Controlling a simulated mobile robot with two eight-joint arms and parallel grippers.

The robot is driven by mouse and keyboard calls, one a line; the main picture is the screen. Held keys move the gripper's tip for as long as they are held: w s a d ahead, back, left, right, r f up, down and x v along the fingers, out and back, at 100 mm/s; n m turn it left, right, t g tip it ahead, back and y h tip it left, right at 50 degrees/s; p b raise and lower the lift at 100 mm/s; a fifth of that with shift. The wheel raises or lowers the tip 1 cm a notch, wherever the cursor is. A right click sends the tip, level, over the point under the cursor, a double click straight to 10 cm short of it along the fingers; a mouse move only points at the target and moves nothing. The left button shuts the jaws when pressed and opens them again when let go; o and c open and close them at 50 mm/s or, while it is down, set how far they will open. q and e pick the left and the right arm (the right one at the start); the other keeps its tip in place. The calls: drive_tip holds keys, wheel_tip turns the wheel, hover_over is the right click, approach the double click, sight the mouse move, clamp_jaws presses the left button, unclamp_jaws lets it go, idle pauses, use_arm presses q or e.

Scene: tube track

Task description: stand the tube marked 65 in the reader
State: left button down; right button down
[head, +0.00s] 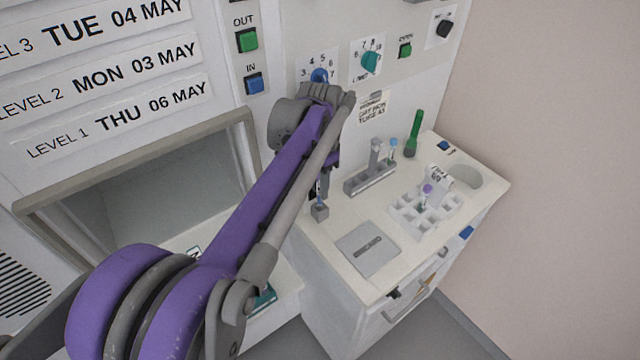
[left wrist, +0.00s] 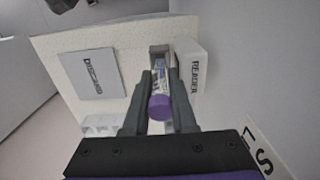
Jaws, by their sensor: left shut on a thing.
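My left gripper (left wrist: 162,78) is shut on a purple-capped tube (left wrist: 158,104), with its cap toward the camera. The tube's label shows between the fingers, but I cannot read its number. The reader (left wrist: 194,68), a pale block with its name on it, is right beside the fingers. The tube's far end points at a recess by the reader; I cannot tell whether it is inside. In the head view, my left gripper (head: 324,187) is mostly hidden behind my purple arm, just above a small grey block (head: 320,212) at the counter's left edge. My right gripper is not in view.
A white rack (head: 408,218) holds another purple-capped tube (head: 427,191). The discard plate (head: 362,258) lies in front.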

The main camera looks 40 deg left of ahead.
use_arm(q)
drive_tip(key=shift+f, duration=0.45)
idle(0.7)
drive_tip(key=shift+f+b, duration=0.3)
drive_tip(key=shift+f, duration=0.05)
drive_tip(key=shift+r, duration=0.15)
drive_tip(key=shift+r+p, duration=0.65)
drive_tip(key=shift+r, duration=0.15)
drive_tip(key=c, duration=0.7)
unclamp_jaws()
drive_tip(key=shift+o, duration=0.2)
